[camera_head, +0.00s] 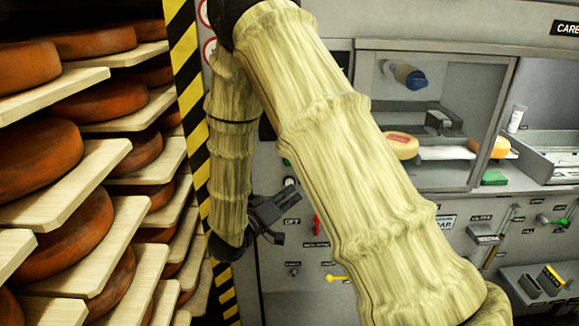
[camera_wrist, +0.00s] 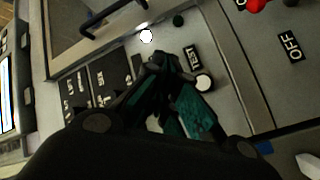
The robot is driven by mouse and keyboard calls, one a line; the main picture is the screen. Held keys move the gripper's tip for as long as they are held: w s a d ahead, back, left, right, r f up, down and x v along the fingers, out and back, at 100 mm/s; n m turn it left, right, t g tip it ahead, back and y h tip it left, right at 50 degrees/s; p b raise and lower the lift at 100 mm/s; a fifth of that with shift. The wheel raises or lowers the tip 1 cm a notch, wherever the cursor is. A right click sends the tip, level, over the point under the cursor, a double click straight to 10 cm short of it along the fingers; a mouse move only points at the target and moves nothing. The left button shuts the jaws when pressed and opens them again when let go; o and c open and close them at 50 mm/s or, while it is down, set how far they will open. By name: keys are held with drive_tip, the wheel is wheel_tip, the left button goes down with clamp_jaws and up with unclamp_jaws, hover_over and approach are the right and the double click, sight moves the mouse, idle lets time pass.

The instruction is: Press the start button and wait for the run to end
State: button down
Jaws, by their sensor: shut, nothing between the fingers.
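My gripper (camera_head: 286,203) is shut and empty, held in front of the grey machine panel (camera_head: 300,255) near the OFF label. In the wrist view its fingertips (camera_wrist: 160,62) are together beside the TEST label (camera_wrist: 191,57) and a round white button (camera_wrist: 203,83). I cannot read a START label, so I cannot tell which button is the start. I cannot tell whether the tips touch the panel. My arm hides part of the panel in the head view.
Shelves of cheese wheels (camera_head: 40,157) stand at the left, beside a black-and-yellow striped post (camera_head: 186,80). A red handle (camera_head: 317,225) and a yellow handle (camera_head: 336,278) project from the panel. A windowed chamber (camera_head: 460,80) with cheese inside is at the right.

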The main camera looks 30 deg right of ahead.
drive_tip(key=shift+s+r+m+g+h, duration=0.2)
drive_tip(key=shift+r+g, duration=0.1)
drive_tip(key=shift+r, duration=0.3)
drive_tip(key=shift+s+r+m+g+h, duration=0.1)
drive_tip(key=shift+r+g+h, duration=0.15)
drive_tip(key=shift+r, duration=0.3)
drive_tip(key=shift+w+d, duration=0.1)
drive_tip(key=w+d, duration=0.4)
drive_tip(key=w, duration=0.3)
drive_tip(key=shift+w+d+b, duration=0.2)
drive_tip(key=shift+d+b, duration=0.1)
drive_tip(key=shift+b, duration=0.05)
drive_tip(key=shift+w, duration=0.1)
idle(0.8)
drive_tip(key=shift+w+d+p, duration=0.2)
drive_tip(key=shift+w+p, duration=0.05)
drive_tip(key=shift+p, duration=0.05)
